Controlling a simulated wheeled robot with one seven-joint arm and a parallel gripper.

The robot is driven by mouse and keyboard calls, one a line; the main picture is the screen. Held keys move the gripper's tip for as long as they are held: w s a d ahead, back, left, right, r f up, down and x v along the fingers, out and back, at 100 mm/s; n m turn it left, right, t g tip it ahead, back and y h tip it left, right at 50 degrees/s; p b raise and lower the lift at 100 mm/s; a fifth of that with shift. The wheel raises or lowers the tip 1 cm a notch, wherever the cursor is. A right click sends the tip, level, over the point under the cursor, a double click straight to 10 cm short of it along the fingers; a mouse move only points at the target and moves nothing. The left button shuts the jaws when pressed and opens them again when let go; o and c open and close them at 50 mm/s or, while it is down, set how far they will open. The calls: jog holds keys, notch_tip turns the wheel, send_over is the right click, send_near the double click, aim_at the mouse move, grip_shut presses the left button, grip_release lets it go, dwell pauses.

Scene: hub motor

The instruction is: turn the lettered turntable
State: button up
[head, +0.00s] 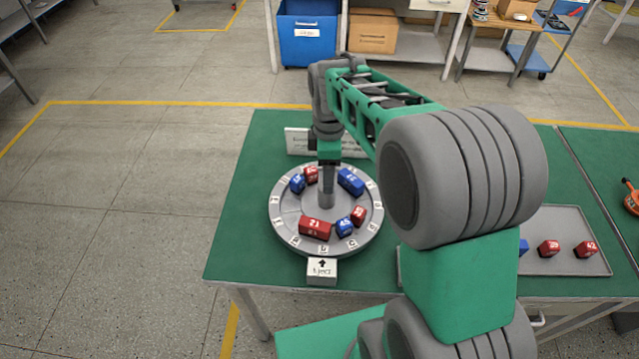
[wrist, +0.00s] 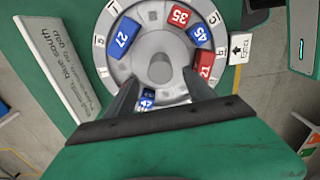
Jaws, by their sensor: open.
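The lettered turntable (head: 283,225) is a round light-grey disc with letter tiles around its rim, on the green table. It also shows in the wrist view (wrist: 112,60). The arm partly hides the turntable's far side.
A white arrow marker (head: 321,270) stands at the turntable's front edge. A white sign (head: 299,141) with text stands behind it. A grey tray (head: 570,225) with red and blue blocks lies on the right. The table's left front is clear.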

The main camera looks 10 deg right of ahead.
aim_at(327, 198)
notch_tip(327, 198, down, 6)
jog(key=shift+a+r+p, duration=0.1)
jog(key=shift+r+p, duration=0.1)
jog(key=shift+p, duration=0.1)
grip_shut()
dwell(0.5)
